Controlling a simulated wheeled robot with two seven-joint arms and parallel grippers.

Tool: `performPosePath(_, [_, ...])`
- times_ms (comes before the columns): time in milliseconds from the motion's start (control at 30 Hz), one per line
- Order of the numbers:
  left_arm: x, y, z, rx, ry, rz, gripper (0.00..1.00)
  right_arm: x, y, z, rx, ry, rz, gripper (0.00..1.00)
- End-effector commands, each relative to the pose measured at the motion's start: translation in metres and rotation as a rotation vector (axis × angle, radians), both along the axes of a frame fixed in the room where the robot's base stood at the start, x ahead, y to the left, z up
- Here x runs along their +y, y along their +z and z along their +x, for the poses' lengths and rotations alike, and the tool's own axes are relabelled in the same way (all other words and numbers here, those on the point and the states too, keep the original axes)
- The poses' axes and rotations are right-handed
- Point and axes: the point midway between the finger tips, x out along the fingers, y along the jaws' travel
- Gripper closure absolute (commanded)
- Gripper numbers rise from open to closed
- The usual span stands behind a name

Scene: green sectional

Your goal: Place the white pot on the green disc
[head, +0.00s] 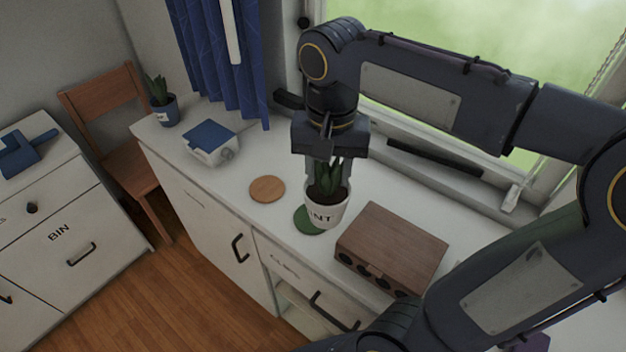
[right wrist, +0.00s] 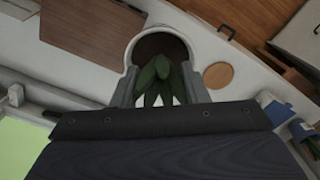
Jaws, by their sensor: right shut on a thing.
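The white pot (head: 324,211) holds a green plant and bears dark letters ending in "NT". My right gripper (head: 325,170) is shut on the pot from above. In the right wrist view the pot (right wrist: 160,45) sits between the two fingers, with the plant's leaves (right wrist: 158,82) towards the palm. The green disc (head: 306,222) lies on the white counter, partly hidden by the pot. The pot overlaps the disc's right part in the head view. I cannot tell whether the pot touches the disc or hangs just above it. My left gripper is not in view.
A brown wooden box (head: 391,246) stands close right of the pot. An orange-brown disc (head: 267,189) lies to the left. A white and blue device (head: 211,143) and a blue potted plant (head: 162,102) stand farther left. The window sill runs behind.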

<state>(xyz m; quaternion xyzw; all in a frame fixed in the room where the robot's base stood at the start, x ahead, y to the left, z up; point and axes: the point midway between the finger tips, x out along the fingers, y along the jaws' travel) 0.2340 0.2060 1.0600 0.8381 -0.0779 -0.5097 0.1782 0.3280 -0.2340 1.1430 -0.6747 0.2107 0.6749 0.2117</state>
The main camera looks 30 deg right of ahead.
Motion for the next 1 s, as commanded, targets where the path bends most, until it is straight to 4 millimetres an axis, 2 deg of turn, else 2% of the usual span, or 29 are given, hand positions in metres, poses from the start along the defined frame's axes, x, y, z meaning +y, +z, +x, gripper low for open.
performPosePath(100, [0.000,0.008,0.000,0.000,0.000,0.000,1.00,-0.005,-0.011,0.029,0.004,-0.002,-0.002,1.00])
performPosePath(200, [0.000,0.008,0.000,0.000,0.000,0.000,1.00,-0.008,-0.032,0.043,0.005,-0.002,-0.002,1.00])
performPosePath(333, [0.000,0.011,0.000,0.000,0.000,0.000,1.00,-0.011,-0.050,0.059,0.002,0.000,-0.001,1.00])
performPosePath(567, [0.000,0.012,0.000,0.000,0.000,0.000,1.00,-0.013,-0.065,0.071,0.001,-0.002,-0.001,1.00])
performPosePath(633, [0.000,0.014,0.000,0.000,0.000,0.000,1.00,-0.014,-0.072,0.077,0.002,-0.001,-0.001,1.00])
performPosePath(800, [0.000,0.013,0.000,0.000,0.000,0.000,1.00,-0.014,-0.097,0.076,0.001,0.000,-0.002,1.00])
performPosePath(1000, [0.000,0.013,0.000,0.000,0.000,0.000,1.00,-0.014,-0.102,0.076,-0.003,0.000,-0.001,1.00])
